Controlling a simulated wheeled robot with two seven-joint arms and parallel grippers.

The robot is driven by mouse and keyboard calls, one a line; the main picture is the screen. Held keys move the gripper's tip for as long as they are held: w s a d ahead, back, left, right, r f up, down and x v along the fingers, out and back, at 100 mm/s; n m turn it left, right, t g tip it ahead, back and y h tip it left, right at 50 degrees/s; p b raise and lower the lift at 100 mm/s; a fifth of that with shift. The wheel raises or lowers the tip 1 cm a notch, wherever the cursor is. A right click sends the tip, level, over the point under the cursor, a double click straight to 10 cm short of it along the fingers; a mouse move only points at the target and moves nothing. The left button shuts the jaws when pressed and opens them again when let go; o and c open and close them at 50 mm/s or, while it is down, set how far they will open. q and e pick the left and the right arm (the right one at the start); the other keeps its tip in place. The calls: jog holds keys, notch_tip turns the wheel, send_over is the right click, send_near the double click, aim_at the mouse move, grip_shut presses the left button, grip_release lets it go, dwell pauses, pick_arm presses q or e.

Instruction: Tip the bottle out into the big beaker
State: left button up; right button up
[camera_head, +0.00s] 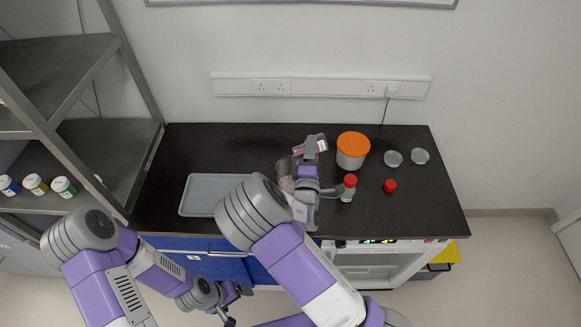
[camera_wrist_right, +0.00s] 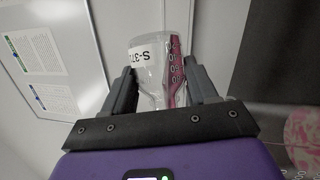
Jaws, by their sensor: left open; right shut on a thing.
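The bottle (camera_head: 299,150) is held above the black counter in the head view, partly hidden by the gripper. A clear vessel with pinkish contents, likely the big beaker (camera_head: 286,184), stands just left of my right wrist, mostly hidden by my arm. Pink also shows at the right edge of the wrist view (camera_wrist_right: 303,135). Whether liquid is flowing cannot be told. My left gripper (camera_head: 238,300) is open and empty, low in front of the counter.
A grey tray (camera_head: 190,200) lies left on the counter. Right of my gripper stand an orange-lidded tub (camera_head: 352,152), a red-capped bottle (camera_head: 348,192), a loose red cap (camera_head: 390,186) and two clear dishes (camera_head: 393,158). A shelf (camera_head: 90,150) with small bottles stands left.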

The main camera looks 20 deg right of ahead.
jog(key=shift+a, duration=0.15)
jog(key=shift+f, duration=0.15)
jog(key=shift+n+t+b, duration=0.3)
jog(key=shift+n, duration=0.1)
jog(key=shift+f, duration=0.1)
jog(key=shift+a+f+n+b, duration=0.1)
jog(key=shift+f+n+b, duration=0.05)
jog(key=shift+n+b, duration=0.3)
dwell(0.4)
